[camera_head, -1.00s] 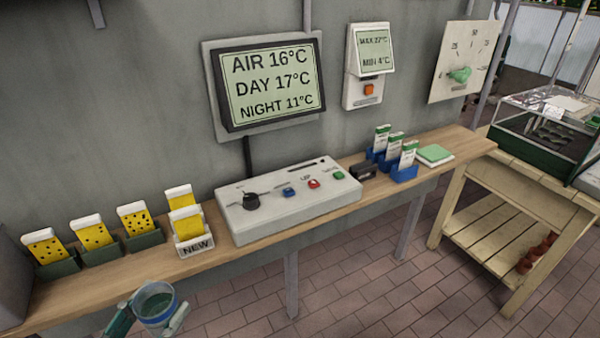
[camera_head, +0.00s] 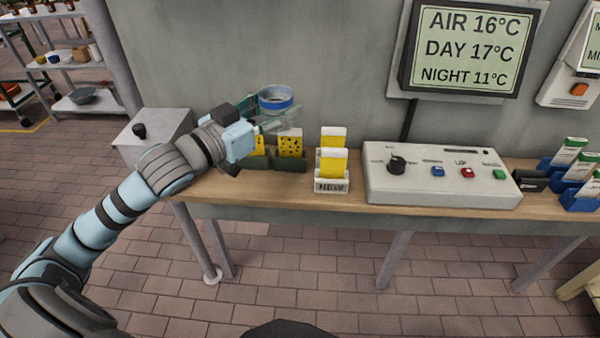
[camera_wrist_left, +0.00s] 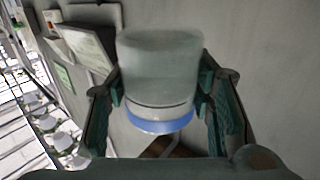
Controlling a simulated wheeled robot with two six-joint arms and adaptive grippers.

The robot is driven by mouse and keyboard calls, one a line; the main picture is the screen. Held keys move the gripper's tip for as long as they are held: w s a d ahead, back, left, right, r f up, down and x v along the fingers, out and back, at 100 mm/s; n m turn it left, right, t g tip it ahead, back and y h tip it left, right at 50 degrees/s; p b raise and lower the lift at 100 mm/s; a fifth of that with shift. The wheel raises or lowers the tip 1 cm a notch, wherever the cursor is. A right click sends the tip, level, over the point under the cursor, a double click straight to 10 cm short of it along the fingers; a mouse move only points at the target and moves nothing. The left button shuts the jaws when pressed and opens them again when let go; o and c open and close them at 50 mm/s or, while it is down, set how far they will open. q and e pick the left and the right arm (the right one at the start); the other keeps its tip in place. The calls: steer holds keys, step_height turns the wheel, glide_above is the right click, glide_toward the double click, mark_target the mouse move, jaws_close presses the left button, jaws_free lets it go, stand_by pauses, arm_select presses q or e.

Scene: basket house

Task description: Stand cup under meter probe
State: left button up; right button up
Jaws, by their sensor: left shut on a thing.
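A clear cup with a blue band (camera_head: 276,92) is held above the left end of the wooden shelf, in front of the grey wall. It also shows in the left wrist view (camera_wrist_left: 158,70), between the green fingers. My left gripper (camera_head: 268,113) is shut on the cup, one finger on each side. In the head view the cup looks upright, with its open rim up. I cannot make out a meter probe in either view. My right gripper is not in view.
Yellow cards in dark holders (camera_head: 290,146) stand below the cup, with a white "NEW" holder (camera_head: 331,182) to their right. A grey box with a black knob (camera_head: 150,138) is at the left end. A control panel (camera_head: 440,178) fills the middle of the shelf (camera_head: 345,203).

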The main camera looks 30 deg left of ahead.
arm_select(q)
step_height(320, 180, down, 18)
steer(key=b, duration=0.6)
steer(key=shift+r, duration=0.3)
steer(key=o, duration=1.2)
steer(key=shift+o, duration=0.2)
